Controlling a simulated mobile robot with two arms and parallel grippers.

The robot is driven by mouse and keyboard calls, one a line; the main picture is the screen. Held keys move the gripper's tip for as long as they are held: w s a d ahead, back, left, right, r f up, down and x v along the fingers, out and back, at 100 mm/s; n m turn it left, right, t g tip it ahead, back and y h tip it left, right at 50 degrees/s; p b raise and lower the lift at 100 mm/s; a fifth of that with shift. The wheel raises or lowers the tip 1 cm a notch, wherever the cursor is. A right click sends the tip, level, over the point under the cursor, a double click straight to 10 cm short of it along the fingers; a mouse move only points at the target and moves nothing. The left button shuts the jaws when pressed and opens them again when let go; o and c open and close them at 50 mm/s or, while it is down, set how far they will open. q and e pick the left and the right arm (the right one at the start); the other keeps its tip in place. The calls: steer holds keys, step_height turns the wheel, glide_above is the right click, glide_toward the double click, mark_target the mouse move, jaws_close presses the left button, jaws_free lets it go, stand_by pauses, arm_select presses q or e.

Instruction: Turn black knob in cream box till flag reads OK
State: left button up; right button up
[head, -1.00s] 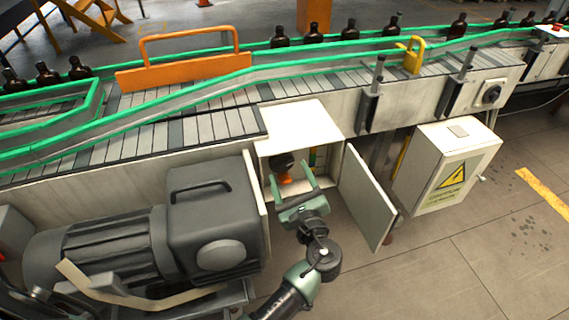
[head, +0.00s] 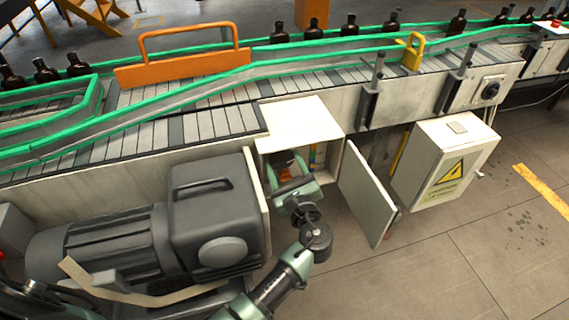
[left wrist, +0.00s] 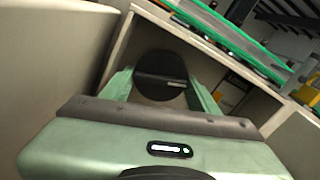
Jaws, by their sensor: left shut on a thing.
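The cream box (head: 302,122) hangs under the conveyor edge, its door (head: 366,195) swung open to the right. My left gripper (head: 287,167) reaches into its opening, tilted, and hides most of the inside in the head view. In the left wrist view the round black knob (left wrist: 160,76), with a bar across its face, sits between the two green fingers, which are shut on its sides. A bit of orange shows behind the gripper in the head view. A small coloured strip (head: 313,158) shows at the box's right inside; I cannot read any flag. My right gripper is out of view.
A large grey motor (head: 215,215) stands close to the left of my arm. A grey-white cabinet (head: 445,165) with a yellow warning triangle stands right of the open door. The conveyor (head: 200,125) with green rails runs above.

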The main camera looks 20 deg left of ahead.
arm_select(q)
steer(key=m+p, duration=0.4)
steer(key=p, duration=0.1)
steer(key=m+p, duration=0.2)
steer(key=shift+a+r+m+p, duration=0.15)
steer(key=shift+r+m+p, duration=0.2)
steer(key=shift+m, duration=0.05)
steer(key=m+p, duration=0.3)
steer(key=shift+s+f+m+p, duration=0.15)
steer(key=shift+m+p, duration=0.95)
steer(key=shift+m, duration=0.8)
steer(key=o, duration=1.1)
steer(key=shift+f, duration=0.1)
